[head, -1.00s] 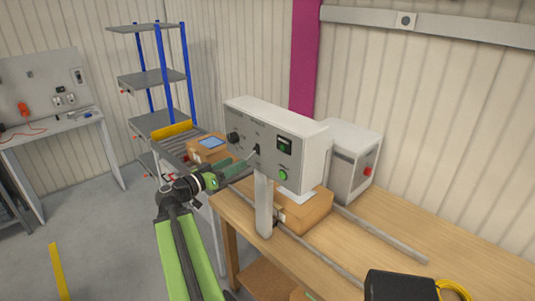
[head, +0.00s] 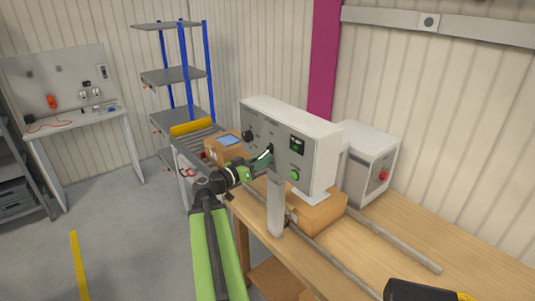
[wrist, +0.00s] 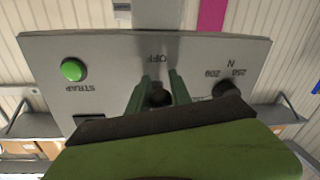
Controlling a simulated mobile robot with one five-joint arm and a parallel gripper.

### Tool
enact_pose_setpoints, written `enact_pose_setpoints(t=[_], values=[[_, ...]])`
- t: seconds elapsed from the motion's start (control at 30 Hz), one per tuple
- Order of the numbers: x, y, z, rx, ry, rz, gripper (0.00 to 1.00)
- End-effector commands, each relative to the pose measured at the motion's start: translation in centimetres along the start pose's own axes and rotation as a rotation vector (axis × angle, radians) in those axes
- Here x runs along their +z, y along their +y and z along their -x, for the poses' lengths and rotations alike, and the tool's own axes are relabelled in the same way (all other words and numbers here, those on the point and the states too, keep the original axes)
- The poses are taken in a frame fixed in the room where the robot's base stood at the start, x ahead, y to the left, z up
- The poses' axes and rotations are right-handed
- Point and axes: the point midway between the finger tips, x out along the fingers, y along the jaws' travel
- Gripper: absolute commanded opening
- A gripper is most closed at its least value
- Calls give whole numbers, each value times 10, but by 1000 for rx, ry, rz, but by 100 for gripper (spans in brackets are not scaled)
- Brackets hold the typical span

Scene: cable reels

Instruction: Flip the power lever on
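The grey control box (head: 292,144) stands on a post at the bench edge and carries the power lever. In the wrist view its panel (wrist: 110,58) appears upside down, with the word OFF (wrist: 158,58) beyond my fingertips. The lever's dark knob (wrist: 160,97) shows between my two green fingers, with one finger on each side. My gripper (wrist: 161,76) is open around it, with a gap between the fingertips. In the head view my gripper (head: 266,156) is at the panel face and hides most of the lever. I cannot tell whether a finger touches it.
A green STRAP button (wrist: 73,69) and a dark dial (wrist: 226,90) flank the lever. A cardboard box (head: 316,210) and a grey cabinet with a red button (head: 368,165) stand on the wooden bench (head: 375,230). A roller conveyor and a blue-post shelf (head: 178,76) stand behind.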

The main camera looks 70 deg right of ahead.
Motion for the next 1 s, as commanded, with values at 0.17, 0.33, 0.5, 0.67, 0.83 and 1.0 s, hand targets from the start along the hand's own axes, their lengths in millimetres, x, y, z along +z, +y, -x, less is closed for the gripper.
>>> enact_pose_setpoints(t=[0.17, 0.33, 0.5, 0.67, 0.83, 1.0], values=[[0, 2, -2, 5, -1, 0, 0], [0, 2, -2, 7, -1, 0, 0], [0, 3, -2, 8, -1, 1, 0], [0, 3, -2, 8, -1, 1, 0], [0, 3, -2, 9, -1, 1, 0], [0, 3, -2, 9, -1, 1, 0]])
